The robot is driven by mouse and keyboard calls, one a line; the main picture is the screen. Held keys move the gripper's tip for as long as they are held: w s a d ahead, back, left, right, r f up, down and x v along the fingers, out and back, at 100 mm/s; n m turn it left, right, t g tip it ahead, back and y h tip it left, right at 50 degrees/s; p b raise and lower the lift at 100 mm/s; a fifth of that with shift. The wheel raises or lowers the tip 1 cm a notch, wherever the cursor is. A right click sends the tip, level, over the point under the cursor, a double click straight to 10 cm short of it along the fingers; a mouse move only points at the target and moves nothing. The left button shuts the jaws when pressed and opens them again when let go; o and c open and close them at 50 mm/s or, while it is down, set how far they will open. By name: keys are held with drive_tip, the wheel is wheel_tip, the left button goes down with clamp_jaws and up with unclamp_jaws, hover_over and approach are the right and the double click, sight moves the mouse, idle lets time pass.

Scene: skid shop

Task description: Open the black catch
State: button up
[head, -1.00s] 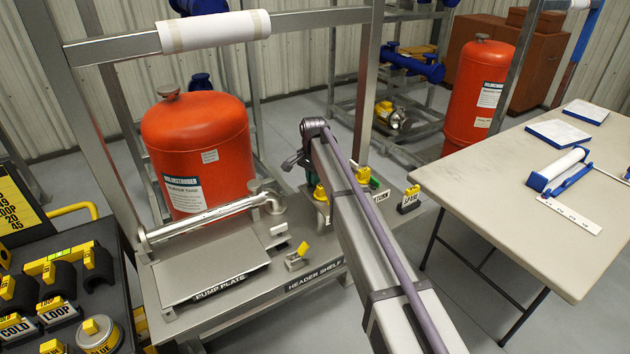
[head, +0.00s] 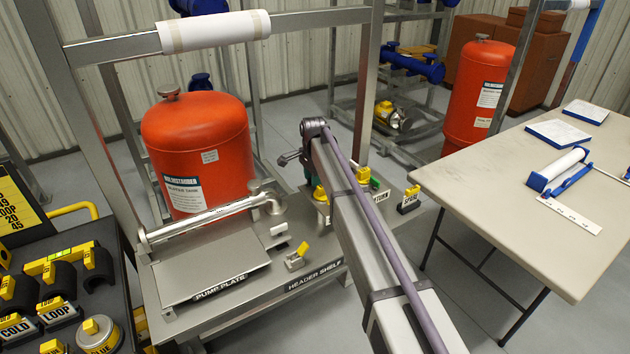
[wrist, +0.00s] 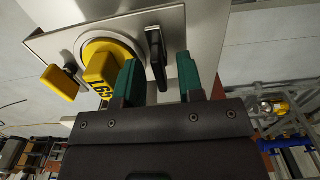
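The black catch (wrist: 156,55) shows in the wrist view as a slim dark lever on a pale metal plate (wrist: 60,45). My gripper (wrist: 159,78) has two green fingertips, spread apart. The lower end of the catch lies between them in the picture, with a visible gap on each side. I cannot tell how far the fingertips reach along its depth. A yellow block with black lettering (wrist: 102,68) sits on a round yellow base just left of the left fingertip. In the head view my arm hides most of the gripper, and I cannot make out the catch.
A smaller yellow tag (wrist: 59,82) stands at the left in the wrist view. A table (head: 520,220) is on the right.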

drive_tip(key=shift+r+p, duration=3.5)
drive_tip(key=shift+r, duration=0.1)
drive_tip(key=shift+f, duration=0.1)
drive_tip(key=n, duration=0.3)
drive_tip(key=shift+r, duration=0.3)
drive_tip(key=n, duration=0.3)
drive_tip(key=shift+r+n+p, duration=0.1)
drive_tip(key=shift+n+p, duration=0.2)
drive_tip(key=shift+n, duration=0.1)
drive_tip(key=shift+r+n, duration=0.1)
drive_tip(key=shift+n, duration=0.5)
drive_tip(key=n, duration=0.5)
drive_tip(key=shift+r+n+p, duration=0.3)
drive_tip(key=shift+n+p, duration=0.1)
